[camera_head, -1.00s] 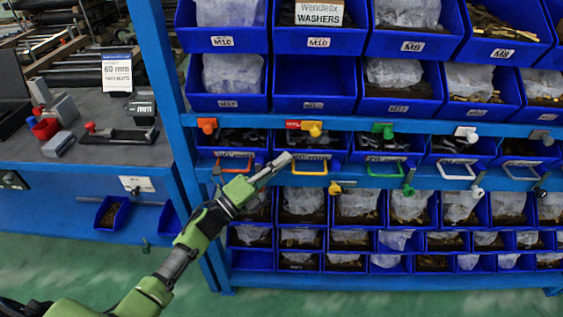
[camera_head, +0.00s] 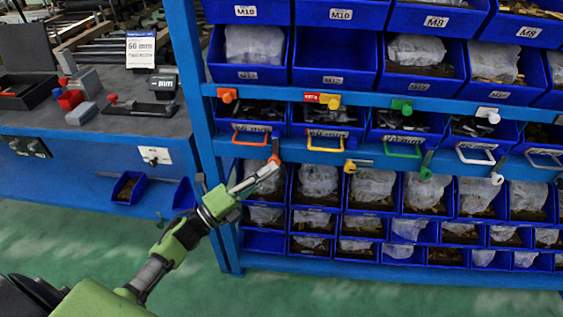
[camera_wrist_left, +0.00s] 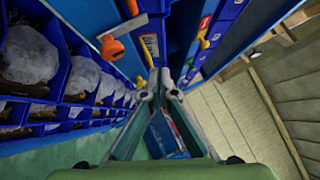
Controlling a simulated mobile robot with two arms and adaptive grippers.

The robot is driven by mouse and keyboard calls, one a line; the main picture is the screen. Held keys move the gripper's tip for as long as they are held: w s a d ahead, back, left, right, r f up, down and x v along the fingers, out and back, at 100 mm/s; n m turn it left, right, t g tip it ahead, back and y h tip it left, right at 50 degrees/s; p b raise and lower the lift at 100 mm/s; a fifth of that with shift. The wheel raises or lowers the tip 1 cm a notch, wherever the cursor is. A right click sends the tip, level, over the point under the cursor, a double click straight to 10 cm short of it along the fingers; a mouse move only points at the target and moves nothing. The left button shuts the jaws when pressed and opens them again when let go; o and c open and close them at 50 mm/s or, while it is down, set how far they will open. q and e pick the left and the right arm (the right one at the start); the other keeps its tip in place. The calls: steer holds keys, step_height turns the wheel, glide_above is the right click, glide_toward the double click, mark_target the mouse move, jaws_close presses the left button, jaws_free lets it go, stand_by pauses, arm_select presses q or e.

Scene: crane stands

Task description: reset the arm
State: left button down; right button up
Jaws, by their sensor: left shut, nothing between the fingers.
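My left arm, green and grey, comes in from the lower left of the head view. Its gripper (camera_head: 268,174) is shut and empty. It is in front of the blue rack, just below the red handle (camera_head: 251,132) and the orange hook (camera_head: 274,150). In the left wrist view the gripper fingers (camera_wrist_left: 158,88) point along the rack, with an orange clip (camera_wrist_left: 112,45) at upper left. I cannot tell whether the fingertips touch the rack. My right gripper is not in view.
The blue rack (camera_head: 205,110) holds several rows of blue bins with bagged parts. Coloured handles stick out, including a yellow one (camera_head: 325,143) and a green one (camera_head: 402,150). A dark workbench (camera_head: 40,118) with tools stands at left. Green floor is open at lower left.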

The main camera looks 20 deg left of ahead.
arm_select(q)
steer(key=s+a+f+n+g+y, duration=0.1)
steer(key=a+f+n+y, duration=0.15)
steer(key=f, duration=0.45)
steer(key=a+f+n+y, duration=0.1)
steer(key=f+n+y, duration=0.1)
steer(key=f+n, duration=0.3)
steer(key=s+a+f+n+g+y, duration=0.1)
steer(key=f+n+y, duration=0.2)
steer(key=f, duration=0.5)
steer(key=s+a+f+n+g+y, duration=0.1)
steer(key=s+f+n+g, duration=0.2)
steer(key=f, duration=0.5)
steer(key=s+f+n+g+y, duration=0.1)
steer(key=s+f+n+y, duration=0.15)
steer(key=s+f, duration=0.45)
steer(key=s+d+f+n+g+p, duration=0.15)
steer(key=s+f+n+g, duration=0.35)
steer(key=s+f, duration=0.85)
steer(key=s+d+f+n+g, duration=0.2)
steer(key=s+f, duration=0.3)
steer(key=s, duration=0.6)
steer(key=s+d+f+n+g, duration=0.2)
steer(key=s+d+f+g, duration=0.1)
steer(key=s, duration=0.8)
steer(key=shift+s+d+f+g, duration=0.2)
steer(key=shift+f+g, duration=0.3)
steer(key=shift+f, duration=0.35)
steer(key=shift+w, duration=0.15)
